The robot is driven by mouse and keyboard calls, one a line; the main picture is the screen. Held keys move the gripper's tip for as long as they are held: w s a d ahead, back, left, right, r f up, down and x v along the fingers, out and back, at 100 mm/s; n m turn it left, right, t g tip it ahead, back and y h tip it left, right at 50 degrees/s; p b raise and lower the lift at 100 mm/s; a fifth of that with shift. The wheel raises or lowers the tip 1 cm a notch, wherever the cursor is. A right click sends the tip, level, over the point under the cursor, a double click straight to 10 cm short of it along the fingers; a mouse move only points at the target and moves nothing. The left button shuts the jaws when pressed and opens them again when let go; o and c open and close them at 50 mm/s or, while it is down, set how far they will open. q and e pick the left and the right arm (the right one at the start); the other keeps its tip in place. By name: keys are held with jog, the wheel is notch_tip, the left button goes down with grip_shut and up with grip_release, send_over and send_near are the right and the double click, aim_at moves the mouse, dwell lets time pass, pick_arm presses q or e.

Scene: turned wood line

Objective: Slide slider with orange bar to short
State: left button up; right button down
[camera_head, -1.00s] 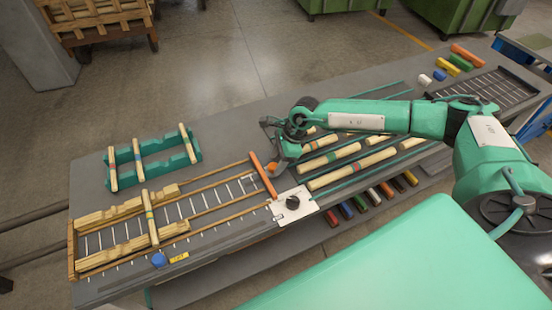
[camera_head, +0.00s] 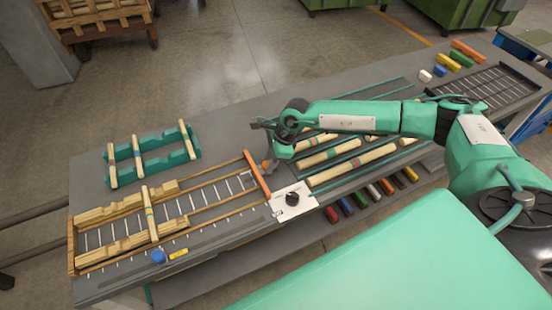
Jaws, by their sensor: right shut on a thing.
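The slider's orange bar (camera_head: 256,174) lies across the right part of the wooden rail frame (camera_head: 72,250). A small orange knob (camera_head: 266,166) sticks up beside the bar's middle. My right gripper (camera_head: 268,164) reaches down from the right and is shut on the slider's knob; its fingertips are partly hidden. Rows of white tick marks run along the frame to the left of the bar. I cannot read any "short" marking. My left gripper is not in view.
A turned spindle (camera_head: 150,214) lies across notched wooden blocks inside the frame. A teal rack (camera_head: 160,167) with spindles stands behind. A white plate with a black knob (camera_head: 292,199) is right of the bar. A blue button (camera_head: 158,257) and yellow label (camera_head: 179,253) are in front.

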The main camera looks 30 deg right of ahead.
jog(key=a+b, duration=0.1)
jog(key=a, duration=0.5)
jog(key=shift+w+a, duration=0.1)
jog(key=shift+a, duration=0.25)
jog(key=shift+d+r, duration=0.1)
jog(key=c, duration=1.4)
grip_release()
jog(key=o, duration=0.3)
jog(key=shift+a, duration=0.2)
jog(key=shift+o, duration=0.2)
